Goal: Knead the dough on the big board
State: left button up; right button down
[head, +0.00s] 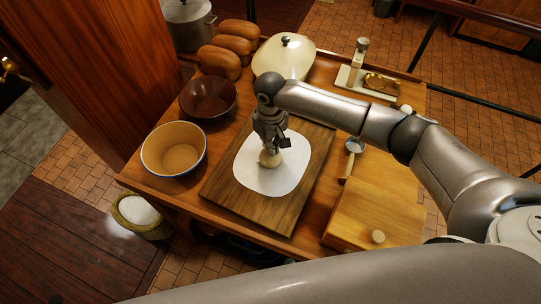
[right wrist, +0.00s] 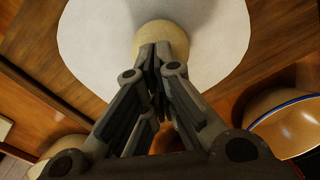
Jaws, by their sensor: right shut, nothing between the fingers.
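The dough (head: 269,159) is a small pale ball on a white rounded sheet (head: 262,183) in the middle of the big dark board (head: 272,213). My right gripper (head: 270,148) points down over the dough, its fingers shut with nothing between them. In the right wrist view the shut fingertips (right wrist: 164,68) overlap the dough (right wrist: 160,36), seemingly at its surface; whether they press in cannot be told. The fingers hide part of the dough there. My left gripper does not show in either view.
Left of the board stand a cream bowl (head: 174,150) with a blue rim and a dark brown bowl (head: 208,98). Behind are bread loaves (head: 219,62), a pale lidded dish (head: 284,58) and a scale (head: 367,80).

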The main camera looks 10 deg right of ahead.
jog(key=shift+f, duration=0.45)
jog(key=shift+f, duration=0.15)
dwell(0.5)
jog(key=shift+s+f, duration=0.1)
dwell(0.5)
jog(key=shift+r, duration=0.45)
jog(key=shift+r, duration=0.1)
jog(key=shift+r, duration=3.05)
